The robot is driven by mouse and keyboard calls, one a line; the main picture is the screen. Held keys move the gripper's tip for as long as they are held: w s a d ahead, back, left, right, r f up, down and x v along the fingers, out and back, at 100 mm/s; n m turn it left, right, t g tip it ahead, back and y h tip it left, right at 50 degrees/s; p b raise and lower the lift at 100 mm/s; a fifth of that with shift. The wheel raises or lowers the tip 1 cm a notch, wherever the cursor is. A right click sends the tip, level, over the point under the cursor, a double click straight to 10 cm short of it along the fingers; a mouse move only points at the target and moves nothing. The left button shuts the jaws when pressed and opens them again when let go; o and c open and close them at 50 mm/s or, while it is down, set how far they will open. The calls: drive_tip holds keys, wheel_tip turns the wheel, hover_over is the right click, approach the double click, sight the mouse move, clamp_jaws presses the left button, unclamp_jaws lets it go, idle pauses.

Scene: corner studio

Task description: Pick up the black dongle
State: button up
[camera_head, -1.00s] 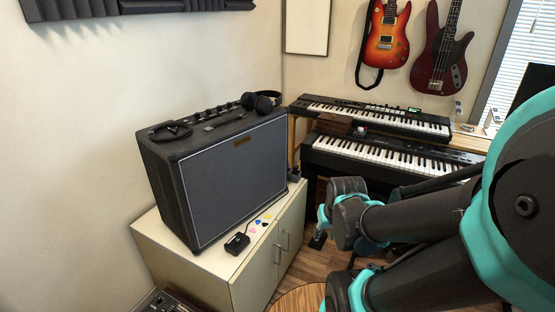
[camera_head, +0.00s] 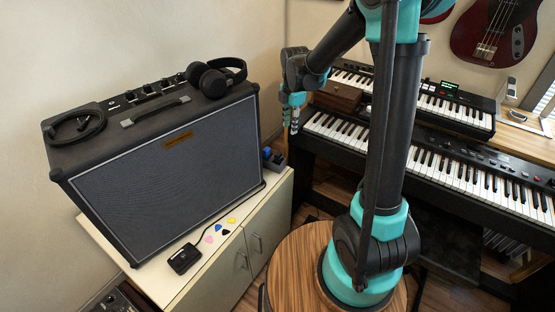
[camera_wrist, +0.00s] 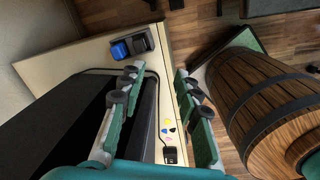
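A small black box with a thin cable (camera_head: 184,258), the thing that best fits the black dongle, lies on the pale cabinet top (camera_head: 160,283) in front of the amplifier. It also shows in the wrist view (camera_wrist: 170,155), low between the finger lines. My gripper (camera_head: 291,118) points down, up and to the right of the cabinet, near the keyboards. In the wrist view my gripper (camera_wrist: 158,80) has its two fingers apart with nothing between them. It is well away from the black box.
The large amplifier (camera_head: 180,175) fills most of the cabinet, with headphones (camera_head: 215,77) on top. Several small picks (camera_head: 219,228) lie beside the box. A blue and black item (camera_head: 272,158) sits at the cabinet's far end. Keyboards (camera_head: 335,135) stand behind; a barrel (camera_wrist: 265,95) stands beside the cabinet.

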drive_tip(key=w+a+f+n, duration=0.2)
drive_tip(key=w+a+n, duration=0.2)
drive_tip(key=n, duration=0.1)
hover_over(278, 153)
drive_tip(key=shift+n+g, duration=0.4)
wheel_tip(278, 153, down, 11)
drive_tip(key=shift+f, duration=0.1)
drive_tip(key=shift+s+f, duration=0.1)
drive_tip(key=shift+f, duration=2.95)
drive_tip(key=shift+c, duration=0.3)
clamp_jaws()
